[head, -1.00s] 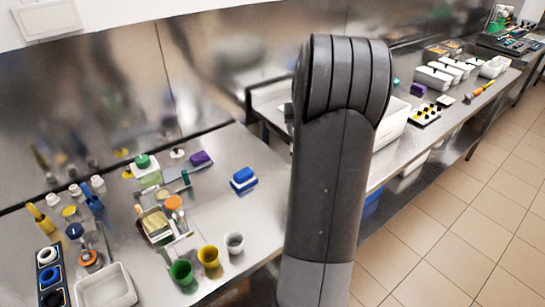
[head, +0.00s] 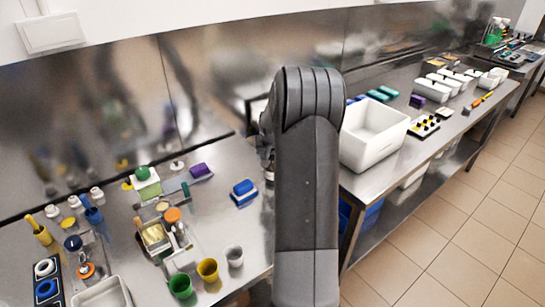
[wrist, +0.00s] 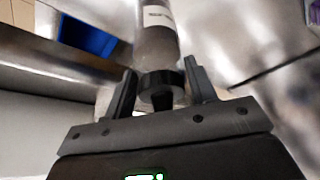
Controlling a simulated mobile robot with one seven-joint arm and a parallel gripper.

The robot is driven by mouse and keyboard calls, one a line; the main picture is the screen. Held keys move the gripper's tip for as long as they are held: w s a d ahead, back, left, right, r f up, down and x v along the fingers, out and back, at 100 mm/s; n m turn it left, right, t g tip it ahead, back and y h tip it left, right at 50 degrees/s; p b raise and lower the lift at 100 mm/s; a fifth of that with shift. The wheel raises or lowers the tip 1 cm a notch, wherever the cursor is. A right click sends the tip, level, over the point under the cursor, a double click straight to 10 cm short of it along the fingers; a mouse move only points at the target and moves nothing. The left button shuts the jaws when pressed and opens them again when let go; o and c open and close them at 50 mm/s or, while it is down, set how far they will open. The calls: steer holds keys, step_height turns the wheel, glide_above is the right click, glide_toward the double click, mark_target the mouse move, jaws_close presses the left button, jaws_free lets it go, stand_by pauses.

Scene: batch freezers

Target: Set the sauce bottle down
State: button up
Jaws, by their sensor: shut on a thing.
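The sauce bottle (wrist: 157,40) shows in the wrist view, a translucent greyish body with a white label and a black collar and tip at the near end. My gripper (wrist: 160,88) is shut on it, with one finger on each side of the black collar. In the head view my arm hides the gripper and the bottle. What lies directly under the bottle cannot be told.
The left steel table (head: 225,165) carries green, yellow and grey cups, small bottles and a blue block (head: 244,188). A large empty white bin (head: 372,140) stands on the right table, right of my arm. A blue crate (wrist: 88,36) shows in the wrist view.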

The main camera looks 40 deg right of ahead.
steer(key=o, duration=1.5)
steer(key=shift+c, duration=0.2)
